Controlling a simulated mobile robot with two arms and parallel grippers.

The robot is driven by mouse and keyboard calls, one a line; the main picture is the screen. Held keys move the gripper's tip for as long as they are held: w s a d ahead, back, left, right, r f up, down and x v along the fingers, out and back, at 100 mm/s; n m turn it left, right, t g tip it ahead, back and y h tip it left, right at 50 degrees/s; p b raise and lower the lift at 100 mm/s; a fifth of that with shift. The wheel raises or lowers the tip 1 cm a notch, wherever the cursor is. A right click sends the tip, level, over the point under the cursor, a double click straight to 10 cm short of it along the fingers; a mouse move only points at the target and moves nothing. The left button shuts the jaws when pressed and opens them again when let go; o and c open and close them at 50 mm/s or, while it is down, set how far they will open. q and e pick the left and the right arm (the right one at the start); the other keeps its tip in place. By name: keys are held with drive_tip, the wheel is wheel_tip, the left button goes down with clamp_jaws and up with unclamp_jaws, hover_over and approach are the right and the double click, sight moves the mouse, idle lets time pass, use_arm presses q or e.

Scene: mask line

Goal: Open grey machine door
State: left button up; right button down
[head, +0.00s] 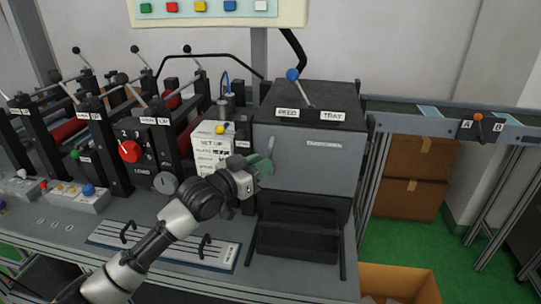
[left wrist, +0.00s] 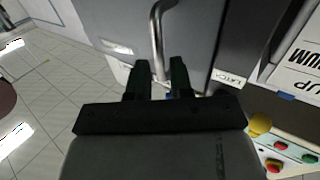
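The grey machine door (head: 318,165) is the flat front of the dark box at the centre right in the head view. It looks shut. My left gripper (head: 266,162) is in front of the door's left part. In the left wrist view, the grey door (left wrist: 115,22) fills the top. Its curved metal handle (left wrist: 156,32) runs down to between the two dark fingers of my left gripper (left wrist: 161,78). The fingers stand apart, with gaps beside the handle, so the gripper is open. Contact with the handle cannot be told. My right gripper is not in view.
A dark open tray (head: 298,240) sits below the door. A white setup block (head: 212,150) and rollers with black levers stand to the left. A conveyor (head: 440,122) is to the right, with cardboard boxes (head: 412,180) beneath. A LATCH label (left wrist: 229,78) is beside the door.

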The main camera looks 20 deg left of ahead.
use_arm(q)
drive_tip(key=shift+x, duration=1.95)
drive_tip(key=shift+s, duration=0.1)
clamp_jaws()
